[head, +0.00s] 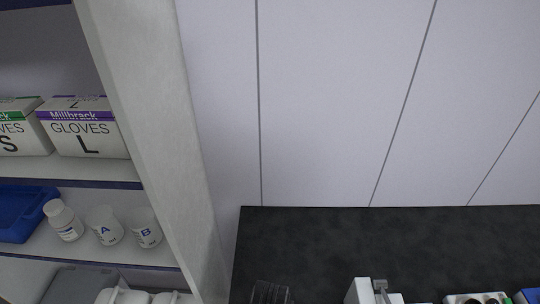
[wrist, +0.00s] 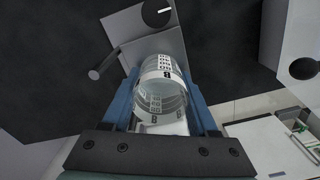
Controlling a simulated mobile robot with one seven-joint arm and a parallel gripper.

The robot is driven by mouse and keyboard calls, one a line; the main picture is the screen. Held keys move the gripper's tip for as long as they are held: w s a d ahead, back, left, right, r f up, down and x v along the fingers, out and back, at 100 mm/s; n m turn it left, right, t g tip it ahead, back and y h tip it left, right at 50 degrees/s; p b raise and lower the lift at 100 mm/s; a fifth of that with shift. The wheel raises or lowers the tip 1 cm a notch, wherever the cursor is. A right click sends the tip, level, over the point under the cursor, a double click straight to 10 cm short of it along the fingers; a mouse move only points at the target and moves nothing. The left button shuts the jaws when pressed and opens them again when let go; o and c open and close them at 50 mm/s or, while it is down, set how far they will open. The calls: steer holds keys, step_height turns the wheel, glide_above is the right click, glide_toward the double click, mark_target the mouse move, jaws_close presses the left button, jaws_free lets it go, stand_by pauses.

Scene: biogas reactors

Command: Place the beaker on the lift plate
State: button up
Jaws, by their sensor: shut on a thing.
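The beaker (wrist: 161,100) is clear glass with white printed bands and a letter B. It shows in the middle of the wrist view. My gripper (wrist: 164,88) is shut on it, with one blue finger on each side. A grey plate-like part (wrist: 150,42) of a device lies just beyond the beaker in the wrist view. I cannot tell whether it is the lift plate, or whether the beaker touches it. My gripper is not visible in the head view.
A dark bench top (head: 380,240) is mostly clear at the back. A white device (head: 362,291) and a clear dark object (head: 269,292) stand at its front edge. A shelf at left holds glove boxes (head: 88,135), a blue tray (head: 18,215) and cups (head: 106,230).

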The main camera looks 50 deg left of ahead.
steer(key=shift+f, duration=0.15)
steer(key=o, duration=1.4)
